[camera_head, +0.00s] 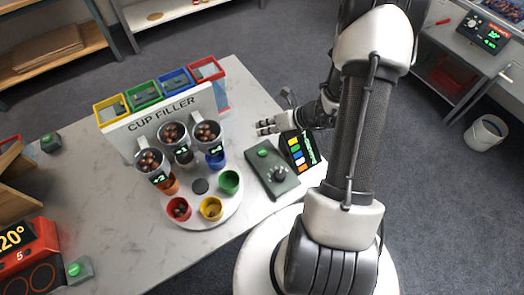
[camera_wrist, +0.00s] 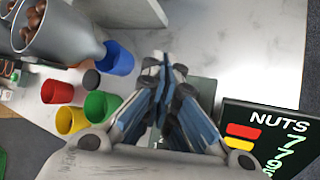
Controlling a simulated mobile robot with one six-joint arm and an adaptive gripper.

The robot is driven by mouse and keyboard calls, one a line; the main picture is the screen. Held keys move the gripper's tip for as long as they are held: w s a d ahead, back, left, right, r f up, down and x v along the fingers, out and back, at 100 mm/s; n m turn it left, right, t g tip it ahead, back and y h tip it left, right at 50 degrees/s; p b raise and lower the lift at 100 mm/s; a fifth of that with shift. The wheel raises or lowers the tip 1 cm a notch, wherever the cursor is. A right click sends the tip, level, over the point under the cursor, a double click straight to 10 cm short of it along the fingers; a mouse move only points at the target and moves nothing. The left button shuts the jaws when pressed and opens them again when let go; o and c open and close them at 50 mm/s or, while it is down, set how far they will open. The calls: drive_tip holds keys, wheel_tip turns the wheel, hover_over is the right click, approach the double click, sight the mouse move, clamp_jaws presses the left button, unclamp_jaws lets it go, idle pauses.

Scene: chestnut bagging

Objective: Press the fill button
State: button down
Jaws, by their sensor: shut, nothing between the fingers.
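A grey-green control box (camera_head: 285,186) lies on the table right of the cup filler, with a green button (camera_head: 263,153) and a dark knob (camera_head: 279,172) on top. No label on the button is readable. My gripper (camera_head: 262,127) is shut and empty, just beyond the box at the button end in the head view. In the wrist view the closed fingers (camera_wrist: 165,92) cover most of the control box (camera_wrist: 206,92), and the button is hidden there. I see no contact with the button.
The white cup filler (camera_head: 150,130) holds metal hoppers of nuts above a round turntable (camera_head: 200,222) with coloured cups. A dark screen (camera_head: 303,150) stands right of the box; the wrist view shows its "NUTS" heading (camera_wrist: 280,124).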

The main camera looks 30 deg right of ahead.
sight(264, 149)
drive_tip(key=shift+f+b, duration=3.55)
drive_tip(key=shift+f, duration=0.8)
drive_tip(key=shift+f, duration=0.1)
drive_tip(key=shift+f+b, duration=0.3)
drive_tip(key=shift+s+f+b, duration=0.1)
drive_tip(key=shift+f+b, duration=0.35)
drive_tip(key=shift+f, duration=0.1)
drive_tip(key=shift+w+d+r+p, duration=0.1)
drive_tip(key=shift+r+p, duration=0.3)
drive_tip(key=shift+r, duration=0.05)
drive_tip(key=shift+w+d+r+p, duration=0.1)
drive_tip(key=shift+r+p, duration=0.3)
drive_tip(key=shift+r, duration=0.05)
drive_tip(key=shift+a, duration=0.1)
